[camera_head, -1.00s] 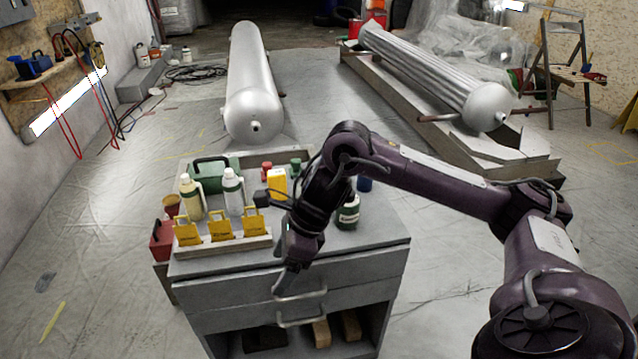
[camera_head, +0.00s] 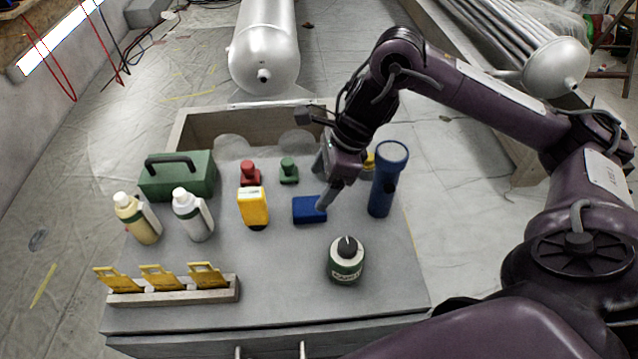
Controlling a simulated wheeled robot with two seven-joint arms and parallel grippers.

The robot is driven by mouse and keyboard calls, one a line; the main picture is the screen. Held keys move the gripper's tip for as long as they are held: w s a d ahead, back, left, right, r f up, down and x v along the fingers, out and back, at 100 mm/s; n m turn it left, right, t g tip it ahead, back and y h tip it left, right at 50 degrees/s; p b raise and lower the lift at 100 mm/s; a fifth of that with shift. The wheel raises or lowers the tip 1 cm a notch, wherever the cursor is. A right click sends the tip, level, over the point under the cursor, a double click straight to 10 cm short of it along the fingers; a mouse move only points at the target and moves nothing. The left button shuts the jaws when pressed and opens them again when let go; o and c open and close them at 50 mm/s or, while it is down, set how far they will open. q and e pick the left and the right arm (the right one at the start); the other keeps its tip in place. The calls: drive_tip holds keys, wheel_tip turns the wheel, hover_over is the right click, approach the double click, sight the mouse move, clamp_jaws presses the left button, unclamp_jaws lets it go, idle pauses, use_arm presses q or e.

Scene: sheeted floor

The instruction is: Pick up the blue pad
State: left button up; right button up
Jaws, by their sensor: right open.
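The blue pad (camera_head: 308,210) is a small dark blue block lying flat on the grey cabinet top, near its middle right. My right gripper (camera_head: 322,190) is open and points down just behind and to the right of the pad. One fingertip overlaps the pad's right edge in the picture. I cannot tell whether it touches. The pad shows no sign of being lifted. My left gripper is not in the picture.
A blue flashlight (camera_head: 387,180) stands close right of the gripper. A round dark green container (camera_head: 346,262) stands in front, a yellow device (camera_head: 253,207) to the left. Red (camera_head: 250,173) and green (camera_head: 289,171) knobbed items stand behind. A wooden holder (camera_head: 175,291) sits front left.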

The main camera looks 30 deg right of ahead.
sight(311, 205)
drive_tip(key=x, duration=0.2)
drive_tip(key=b+x, duration=0.1)
drive_tip(key=x, duration=0.1)
drive_tip(key=d+x, duration=0.1)
drive_tip(key=x, duration=0.2)
drive_tip(key=shift+s+f+b, duration=0.1)
drive_tip(key=shift+f+b, duration=0.2)
drive_tip(key=shift+b, duration=0.1)
drive_tip(key=shift+a+f, duration=0.2)
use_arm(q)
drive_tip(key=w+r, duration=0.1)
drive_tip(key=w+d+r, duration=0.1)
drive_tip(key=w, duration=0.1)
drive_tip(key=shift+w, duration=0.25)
use_arm(e)
drive_tip(key=shift+c, duration=0.2)
drive_tip(key=c, duration=1)
